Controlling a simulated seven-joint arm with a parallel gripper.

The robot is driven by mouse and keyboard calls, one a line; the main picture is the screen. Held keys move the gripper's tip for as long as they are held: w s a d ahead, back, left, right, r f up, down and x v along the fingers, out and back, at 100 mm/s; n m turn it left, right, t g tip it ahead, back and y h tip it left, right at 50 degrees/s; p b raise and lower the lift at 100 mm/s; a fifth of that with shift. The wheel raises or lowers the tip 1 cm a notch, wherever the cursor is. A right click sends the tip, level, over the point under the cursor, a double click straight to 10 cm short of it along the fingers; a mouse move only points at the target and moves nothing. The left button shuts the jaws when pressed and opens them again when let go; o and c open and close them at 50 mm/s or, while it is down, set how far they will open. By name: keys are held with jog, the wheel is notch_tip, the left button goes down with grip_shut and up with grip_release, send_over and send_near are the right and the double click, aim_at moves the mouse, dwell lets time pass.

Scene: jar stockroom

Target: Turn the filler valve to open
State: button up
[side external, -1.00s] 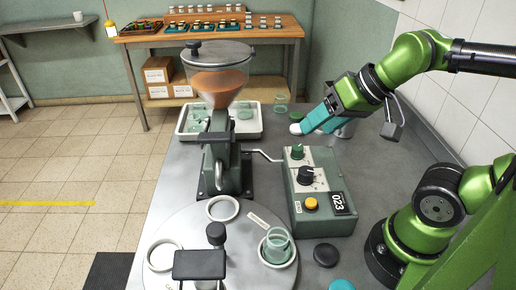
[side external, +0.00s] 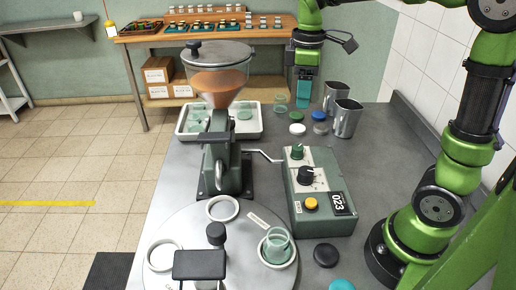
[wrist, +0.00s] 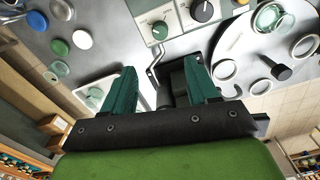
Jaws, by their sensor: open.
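The filler (side external: 222,165) stands left of centre in the side view, with a clear hopper (side external: 222,85) of orange-brown product on top. A bent rod runs from it toward the green control box (side external: 324,205). The box carries a green knob (side external: 297,152), a black knob (side external: 306,175), a yellow button (side external: 311,204) and a counter reading 023. My gripper (side external: 303,101) points down beyond the box, near the lids, apart from everything. In the wrist view my gripper (wrist: 160,68) is open and empty; the green knob (wrist: 160,30) is beyond its fingertips.
A round turntable (side external: 190,235) with white rings and a glass jar (side external: 278,246) is in front. Metal cups (side external: 347,119), several lids (side external: 297,129) and another jar (side external: 280,103) stand behind the box. A white tray (side external: 182,135) with jars lies behind the filler.

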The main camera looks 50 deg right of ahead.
aim_at(297, 147)
notch_tip(297, 147, down, 16)
jog(key=shift+f, duration=0.15)
dwell(0.4)
jog(key=c, duration=1)
jog(key=shift+c, duration=0.2)
